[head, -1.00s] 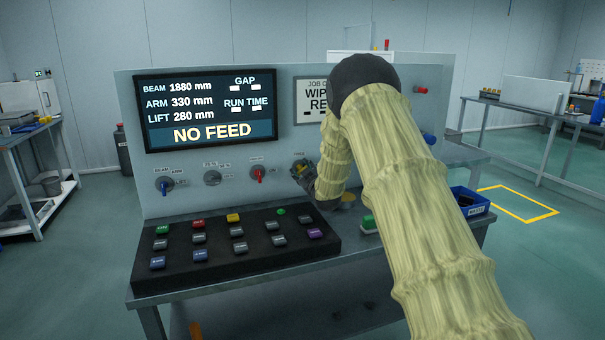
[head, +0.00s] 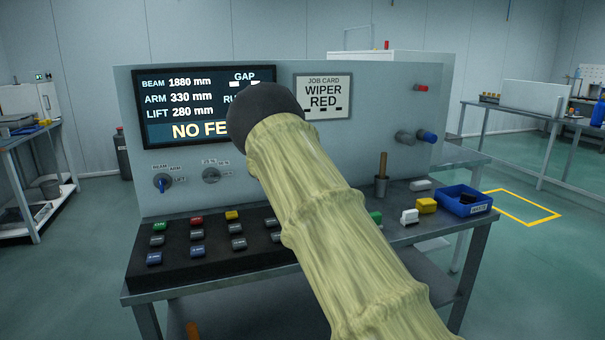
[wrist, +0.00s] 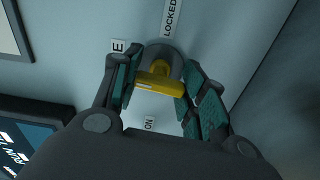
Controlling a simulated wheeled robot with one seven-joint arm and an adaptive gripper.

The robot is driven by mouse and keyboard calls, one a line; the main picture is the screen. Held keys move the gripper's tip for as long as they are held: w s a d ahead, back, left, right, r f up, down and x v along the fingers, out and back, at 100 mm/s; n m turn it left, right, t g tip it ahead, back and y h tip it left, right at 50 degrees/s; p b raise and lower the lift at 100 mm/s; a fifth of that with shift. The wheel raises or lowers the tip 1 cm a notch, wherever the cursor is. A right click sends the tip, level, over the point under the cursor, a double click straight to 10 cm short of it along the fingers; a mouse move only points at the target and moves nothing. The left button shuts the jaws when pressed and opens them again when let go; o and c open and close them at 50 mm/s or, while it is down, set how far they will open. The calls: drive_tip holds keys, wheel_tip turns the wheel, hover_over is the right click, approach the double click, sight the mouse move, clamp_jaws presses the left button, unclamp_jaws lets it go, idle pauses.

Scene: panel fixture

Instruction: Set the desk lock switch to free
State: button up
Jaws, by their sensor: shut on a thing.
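The desk lock switch (wrist: 163,80) shows in the wrist view as a yellow handle on a round grey base against the panel. A label reading LOCKED (wrist: 171,18) is above it, and a partly covered label ending in E (wrist: 119,46) is at its upper left. My gripper (wrist: 158,71) is shut on the yellow handle, with a green-padded finger on each side. Which label the handle points at is hard to tell. In the head view my arm hides the gripper and the switch.
The panel's screen (head: 190,88) reads NO FEED and is partly covered by my arm. A button console (head: 200,262) lies on the desk below.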

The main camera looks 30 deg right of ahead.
drive_tip(key=shift+n, duration=0.7)
drive_tip(key=o, duration=1)
drive_tip(key=shift+o, duration=0.2)
drive_tip(key=shift+s, duration=0.1)
drive_tip(key=v, duration=1.1)
drive_tip(key=shift+s, duration=0.35)
drive_tip(key=shift+a+f, duration=0.1)
